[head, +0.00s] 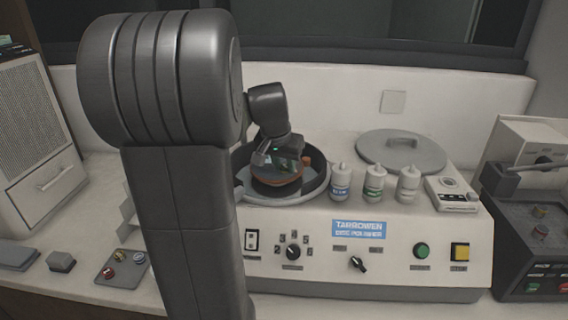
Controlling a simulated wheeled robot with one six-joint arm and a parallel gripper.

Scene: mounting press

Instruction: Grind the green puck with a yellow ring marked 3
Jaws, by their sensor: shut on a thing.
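The polishing machine (330,268) stands on the bench with a round bowl (322,187) at its upper left. My gripper (277,168) reaches down into the bowl, low over a brown-orange disc (291,184). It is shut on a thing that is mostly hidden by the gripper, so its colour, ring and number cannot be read. Whether it touches the disc cannot be told.
A grey lid (401,150) and several bottles (374,183) stand right of the bowl. The front panel has a dial (293,252), a switch (357,263), a green button (421,250) and a yellow button (460,251). Another machine (530,230) stands far right. My arm hides the left middle.

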